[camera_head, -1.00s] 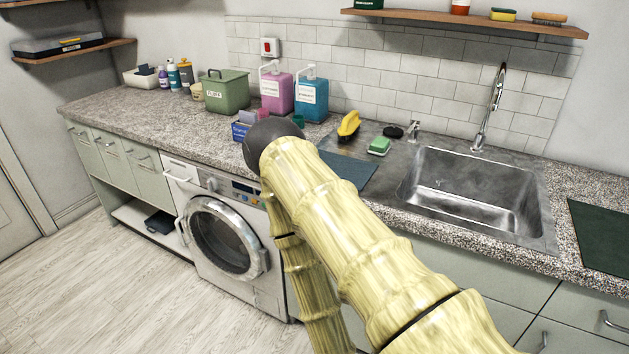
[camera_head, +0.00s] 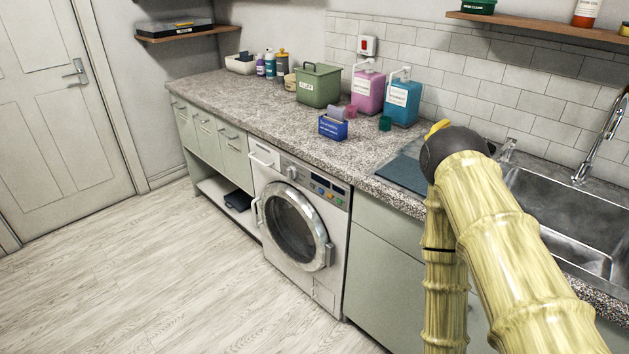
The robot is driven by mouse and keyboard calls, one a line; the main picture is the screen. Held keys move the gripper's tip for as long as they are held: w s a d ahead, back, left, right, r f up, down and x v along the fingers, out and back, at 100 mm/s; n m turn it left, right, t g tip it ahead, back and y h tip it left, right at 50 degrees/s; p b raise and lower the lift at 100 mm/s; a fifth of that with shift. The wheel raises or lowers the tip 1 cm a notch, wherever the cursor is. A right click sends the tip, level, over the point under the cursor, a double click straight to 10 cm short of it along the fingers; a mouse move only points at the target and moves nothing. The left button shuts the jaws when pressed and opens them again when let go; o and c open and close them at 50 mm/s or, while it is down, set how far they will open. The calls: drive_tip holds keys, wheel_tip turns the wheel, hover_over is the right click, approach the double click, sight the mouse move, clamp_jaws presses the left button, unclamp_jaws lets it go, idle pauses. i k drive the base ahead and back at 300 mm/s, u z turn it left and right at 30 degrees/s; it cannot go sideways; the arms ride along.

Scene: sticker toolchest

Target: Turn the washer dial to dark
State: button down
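The white washer (camera_head: 276,274) stands under the counter in the head view, with its round door (camera_head: 293,226) closed. Its round grey dial (camera_head: 292,172) sits on the upper front panel, left of a small dark display and several coloured buttons (camera_head: 325,190). The dial's pointer and any "dark" label are too small to read. My bamboo-patterned arm is at the right, in front of the counter and to the right of the washer. My gripper is not in the picture, so whether it is open or shut does not show.
The speckled counter (camera_head: 240,112) runs above the washer, holding a blue box (camera_head: 333,128), a green bin (camera_head: 319,86), and pink (camera_head: 367,92) and blue (camera_head: 402,102) dispensers. A sink (camera_head: 565,220) is at the right. The floor (camera_head: 150,275) before the washer is clear.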

sight(292, 172)
drive_tip(key=u, duration=0.35)
drive_tip(key=k, duration=0.4)
drive_tip(key=u, duration=1.5)
drive_tip(key=i, duration=0.75)
drive_tip(key=z, duration=0.85)
drive_tip(key=i, duration=0.65)
drive_tip(key=z, duration=0.75)
